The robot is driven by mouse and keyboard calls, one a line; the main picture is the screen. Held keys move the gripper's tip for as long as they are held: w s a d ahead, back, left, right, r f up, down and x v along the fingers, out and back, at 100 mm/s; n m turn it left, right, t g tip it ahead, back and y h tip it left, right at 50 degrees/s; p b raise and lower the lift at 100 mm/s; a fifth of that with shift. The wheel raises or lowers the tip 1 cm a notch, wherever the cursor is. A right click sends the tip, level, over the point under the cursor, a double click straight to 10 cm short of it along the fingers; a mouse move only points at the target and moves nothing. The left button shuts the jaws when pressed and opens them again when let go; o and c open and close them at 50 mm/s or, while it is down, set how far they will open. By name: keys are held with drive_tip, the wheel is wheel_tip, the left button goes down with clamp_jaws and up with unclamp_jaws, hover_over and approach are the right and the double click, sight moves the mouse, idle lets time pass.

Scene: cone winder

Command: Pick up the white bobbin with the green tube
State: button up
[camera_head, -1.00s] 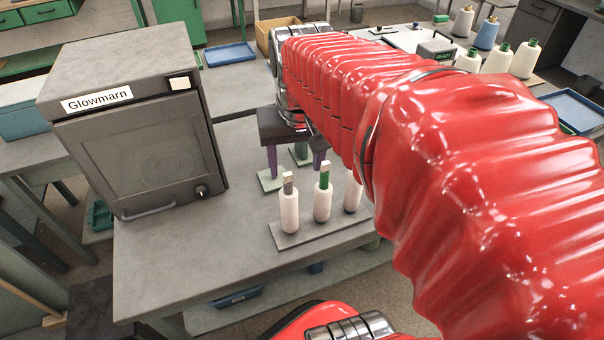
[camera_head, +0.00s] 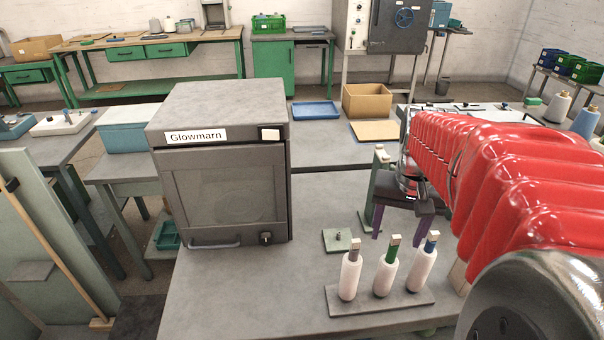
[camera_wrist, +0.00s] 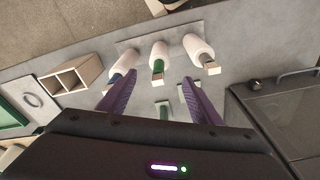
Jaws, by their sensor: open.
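The white bobbin with the green tube (camera_head: 384,279) stands upright in the middle of a row of three on a grey base plate (camera_head: 345,308). To its left is a white bobbin with a grey tube (camera_head: 349,278); to its right is one with a blue tube (camera_head: 422,270). My gripper (camera_head: 402,236) is open and empty, with purple fingers, behind and above the row in the head view. In the wrist view the fingers (camera_wrist: 158,77) point toward the green-tube bobbin (camera_wrist: 159,50), whose tube end shows between the fingertips; I see no contact.
The grey Glowmarn oven (camera_head: 225,175) stands on the table left of the bobbins. A small green stand (camera_head: 340,241) is behind the row. An open two-compartment wooden box (camera_wrist: 72,78) shows in the wrist view. The table (camera_head: 240,290) before the oven is clear.

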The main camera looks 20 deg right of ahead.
sight(390, 260)
drive_tip(key=f, duration=0.6)
drive_tip(key=shift+w+d, duration=0.25)
drive_tip(key=shift+w, duration=0.05)
drive_tip(key=shift+f, duration=0.1)
drive_tip(key=shift+w+d+f, duration=0.1)
drive_tip(key=shift+d+f, duration=0.05)
drive_tip(key=shift+f, duration=1.1)
drive_tip(key=shift+d+f, duration=0.1)
drive_tip(key=shift+f, duration=1.15)
drive_tip(key=shift+c, duration=0.6)
drive_tip(key=c, duration=0.9)
